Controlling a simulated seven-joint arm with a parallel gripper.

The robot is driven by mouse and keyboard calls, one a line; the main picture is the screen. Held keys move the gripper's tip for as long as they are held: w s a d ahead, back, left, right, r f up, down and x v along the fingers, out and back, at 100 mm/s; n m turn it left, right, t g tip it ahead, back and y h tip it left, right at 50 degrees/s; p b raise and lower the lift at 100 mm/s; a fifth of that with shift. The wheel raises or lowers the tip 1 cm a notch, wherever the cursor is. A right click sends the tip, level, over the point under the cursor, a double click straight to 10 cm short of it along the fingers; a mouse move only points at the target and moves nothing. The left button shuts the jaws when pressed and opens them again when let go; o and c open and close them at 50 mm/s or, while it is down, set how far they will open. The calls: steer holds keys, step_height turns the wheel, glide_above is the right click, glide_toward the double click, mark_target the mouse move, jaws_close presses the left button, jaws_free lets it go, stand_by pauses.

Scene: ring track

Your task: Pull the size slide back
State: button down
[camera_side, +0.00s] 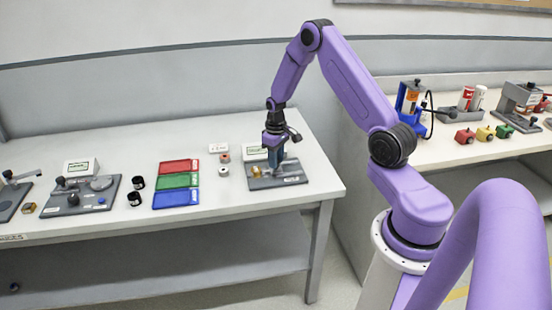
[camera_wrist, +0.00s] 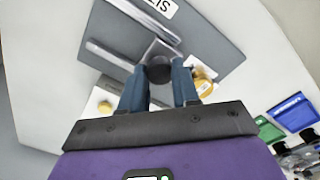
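The size slide's fixture is a grey plate with metal rails (camera_wrist: 110,55) and a label reading "SIZ" (camera_wrist: 162,5) at the top of the wrist view. A dark round knob (camera_wrist: 159,70) on the slide sits between the fingertips of my gripper (camera_wrist: 159,76). In the side view my gripper (camera_side: 275,158) points down over the grey fixture (camera_side: 290,180) at the right end of the bench. The knob is hidden there.
A brass-coloured part (camera_wrist: 205,83) lies close to the right finger. Red (camera_side: 179,167), green (camera_side: 177,181) and blue (camera_side: 176,198) trays lie left of the fixture. Small round parts (camera_side: 224,165) and a box with a display (camera_side: 254,152) stand nearby.

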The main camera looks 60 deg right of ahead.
steer(key=shift+s+d, duration=1)
steer(key=c, duration=0.8)
jaws_free()
steer(key=shift+w+r, duration=0.1)
steer(key=shift+r, duration=0.55)
step_height(320, 180, up, 16)
steer(key=shift+r, duration=0.1)
